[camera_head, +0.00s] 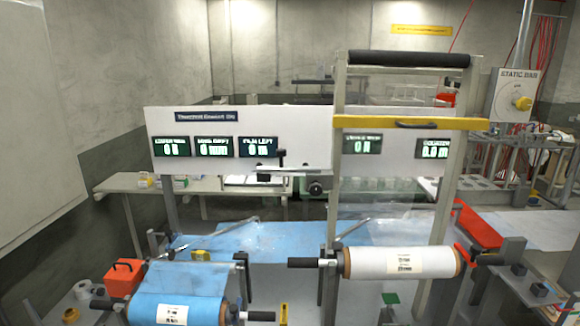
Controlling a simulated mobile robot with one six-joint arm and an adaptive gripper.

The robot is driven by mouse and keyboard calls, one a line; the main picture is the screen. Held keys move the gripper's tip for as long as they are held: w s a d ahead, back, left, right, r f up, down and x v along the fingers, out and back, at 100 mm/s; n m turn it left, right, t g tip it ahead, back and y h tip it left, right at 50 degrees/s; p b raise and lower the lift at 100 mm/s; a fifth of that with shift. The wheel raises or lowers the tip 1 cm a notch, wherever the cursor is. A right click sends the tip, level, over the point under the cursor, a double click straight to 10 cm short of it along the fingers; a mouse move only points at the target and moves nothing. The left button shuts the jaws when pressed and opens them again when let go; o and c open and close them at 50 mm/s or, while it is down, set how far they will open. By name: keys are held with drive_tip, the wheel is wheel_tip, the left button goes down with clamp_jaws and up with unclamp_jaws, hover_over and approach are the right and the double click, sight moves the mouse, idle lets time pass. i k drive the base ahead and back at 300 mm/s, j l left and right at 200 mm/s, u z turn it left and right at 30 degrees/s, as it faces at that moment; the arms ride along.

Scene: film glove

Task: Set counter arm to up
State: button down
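A white panel (290,120) with several green-lit displays spans the middle of the head view. At its lower middle is a small black lever-like fitting (282,157) above a pale horizontal bar; it may be the counter arm, but no label on it is readable. A round dark knob (316,188) sits just below it. Thin pale rods, one at the left (225,237), slant over the blue film (240,240); I cannot tell if either is the counter arm. My gripper is not in view.
A blue roll (178,296) and a white roll (398,263) with black handles stand in front. A tall frame with a yellow bar (412,123) rises right of centre. A red toolbox (124,277) is at left, and a static bar box (515,97) at right.

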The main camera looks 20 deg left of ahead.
sight(172, 255)
drive_tip(key=u, duration=1.8)
drive_tip(key=i+j+z, duration=0.25)
drive_tip(key=i+j, duration=0.35)
drive_tip(key=i, duration=0.15)
drive_tip(key=i+j+z, duration=0.25)
drive_tip(key=i+j, duration=0.45)
drive_tip(key=i+j+z, duration=0.2)
drive_tip(key=i+j, duration=0.4)
drive_tip(key=j, duration=0.25)
